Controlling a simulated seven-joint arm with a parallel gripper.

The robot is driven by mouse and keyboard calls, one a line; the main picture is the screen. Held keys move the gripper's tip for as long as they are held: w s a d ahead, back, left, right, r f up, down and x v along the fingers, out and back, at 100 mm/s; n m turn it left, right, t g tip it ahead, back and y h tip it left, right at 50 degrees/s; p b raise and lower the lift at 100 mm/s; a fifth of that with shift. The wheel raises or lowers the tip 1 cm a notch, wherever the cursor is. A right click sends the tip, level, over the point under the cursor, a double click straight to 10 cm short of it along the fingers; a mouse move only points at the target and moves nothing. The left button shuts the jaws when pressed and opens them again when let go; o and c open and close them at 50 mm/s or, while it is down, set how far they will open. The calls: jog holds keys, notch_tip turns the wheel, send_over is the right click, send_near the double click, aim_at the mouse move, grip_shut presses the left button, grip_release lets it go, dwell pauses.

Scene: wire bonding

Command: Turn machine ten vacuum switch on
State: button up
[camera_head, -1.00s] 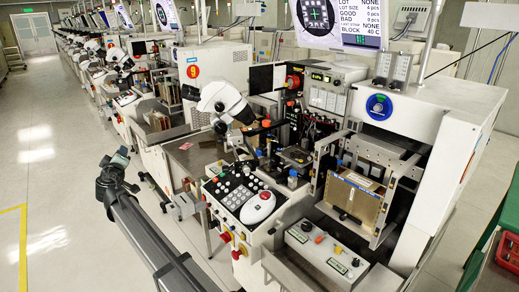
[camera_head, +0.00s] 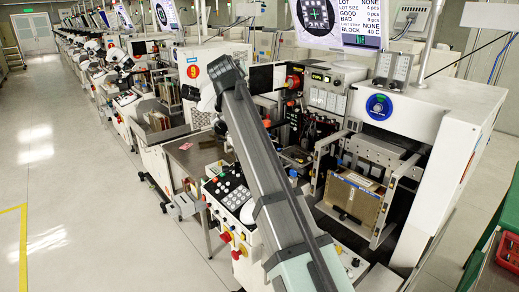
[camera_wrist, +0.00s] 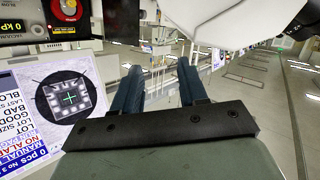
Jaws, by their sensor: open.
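The vacuum panel of the near machine, beside the one marked 9, shows in the head view as a strip with a small lit display (camera_head: 320,77) and a red-ringed switch (camera_head: 293,81) left of it. The wrist view shows the vacuum display (camera_wrist: 22,27) reading 0 kP, cut by the left edge, and the red and silver round switch (camera_wrist: 68,9) at the top left. I cannot tell the switch's position. My gripper (camera_wrist: 160,76) is open and empty, its two blue fingers apart from the switch. In the head view my arm hides the fingers.
A monitor (camera_wrist: 66,95) fills the left of the wrist view. A white microscope (camera_head: 206,97) stands near my arm in the head view. A metal frame (camera_head: 328,150) with a brown magazine (camera_head: 352,198) is right of my arm. The aisle floor (camera_head: 70,150) at left is clear.

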jog(key=w+d+f+n+g, duration=0.2)
jog(key=w+d+f+g, duration=0.1)
jog(key=d+f+g, duration=0.8)
jog(key=a+f+n, duration=0.1)
jog(key=f, duration=0.5)
jog(key=w+a+f+n+y, duration=0.1)
jog(key=f, duration=0.6)
jog(key=w+a+f+n+g+y, duration=0.1)
jog(key=f, duration=0.5)
jog(key=shift+f+n, duration=0.2)
jog(key=shift+n, duration=0.1)
grip_shut()
